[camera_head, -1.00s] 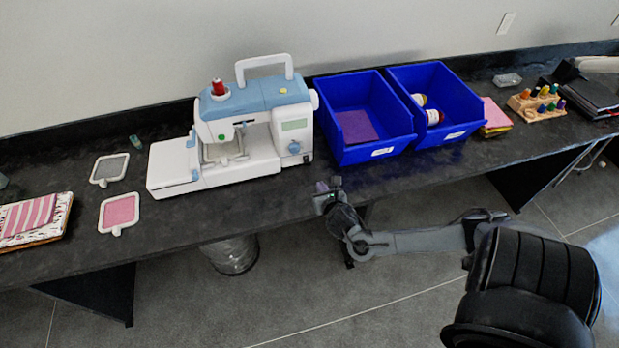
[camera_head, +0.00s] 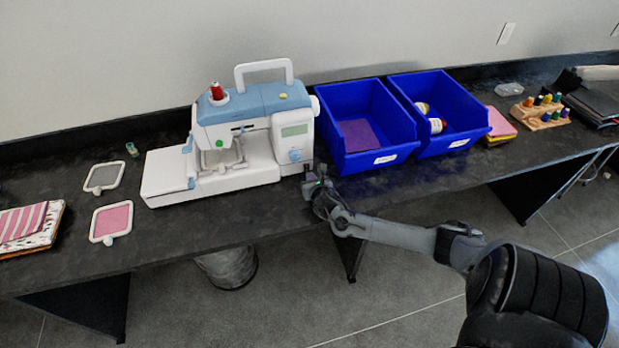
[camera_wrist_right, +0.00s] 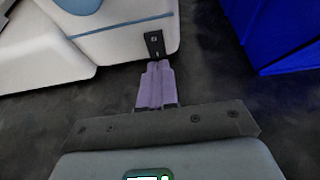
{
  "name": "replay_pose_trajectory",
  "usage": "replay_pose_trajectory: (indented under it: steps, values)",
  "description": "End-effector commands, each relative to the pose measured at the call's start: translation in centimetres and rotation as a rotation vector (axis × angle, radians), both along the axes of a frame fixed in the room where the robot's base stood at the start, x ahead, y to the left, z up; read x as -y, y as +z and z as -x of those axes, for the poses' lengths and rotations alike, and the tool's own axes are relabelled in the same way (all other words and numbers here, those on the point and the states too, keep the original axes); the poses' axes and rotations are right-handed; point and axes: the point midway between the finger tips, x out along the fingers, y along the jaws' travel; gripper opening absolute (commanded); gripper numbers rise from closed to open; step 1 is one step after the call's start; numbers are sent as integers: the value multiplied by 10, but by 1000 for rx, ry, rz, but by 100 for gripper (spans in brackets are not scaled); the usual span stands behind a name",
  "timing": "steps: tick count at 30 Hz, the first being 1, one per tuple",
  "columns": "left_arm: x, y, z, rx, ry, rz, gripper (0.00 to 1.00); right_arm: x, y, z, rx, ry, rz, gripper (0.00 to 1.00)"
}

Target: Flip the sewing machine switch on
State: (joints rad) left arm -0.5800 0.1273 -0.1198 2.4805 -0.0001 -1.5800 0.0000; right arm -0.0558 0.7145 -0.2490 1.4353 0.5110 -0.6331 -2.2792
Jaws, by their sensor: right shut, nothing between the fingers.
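The white and light-blue sewing machine (camera_head: 238,135) stands on the black table, with a handle on top and a red spool. In the right wrist view its white side (camera_wrist_right: 125,45) is at the upper left. A small black switch plate (camera_wrist_right: 155,44) sits low on that side. My right gripper (camera_head: 312,172) is at the machine's lower right corner in the head view. In the wrist view its purple fingers (camera_wrist_right: 155,80) are shut and empty, with the tips just below the switch plate. I cannot tell whether they touch it. My left gripper is not in view.
Two blue bins (camera_head: 368,160) stand right of the machine; the nearer bin's side also shows in the wrist view (camera_wrist_right: 285,40). Two hoops, one pink (camera_head: 112,221), lie left of the machine. The black table's (camera_head: 200,240) front strip is clear.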

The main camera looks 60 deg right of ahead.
Motion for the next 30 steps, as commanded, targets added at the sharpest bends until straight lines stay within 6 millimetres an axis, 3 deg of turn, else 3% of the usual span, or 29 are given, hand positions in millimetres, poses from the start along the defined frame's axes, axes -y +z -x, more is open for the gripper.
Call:
replay_pose_trajectory:
  steps: [6, 19, 26, 30]
  values:
    - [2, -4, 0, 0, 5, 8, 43, 9, -2, -11, 0, 1, 0, 0]
    - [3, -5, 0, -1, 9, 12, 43, 11, -3, -13, 1, 1, 2, 0]
    - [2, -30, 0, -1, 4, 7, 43, 17, -13, -19, 87, 2, 85, 0]
    - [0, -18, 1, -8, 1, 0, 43, 19, -7, -20, 99, -1, 96, 0]
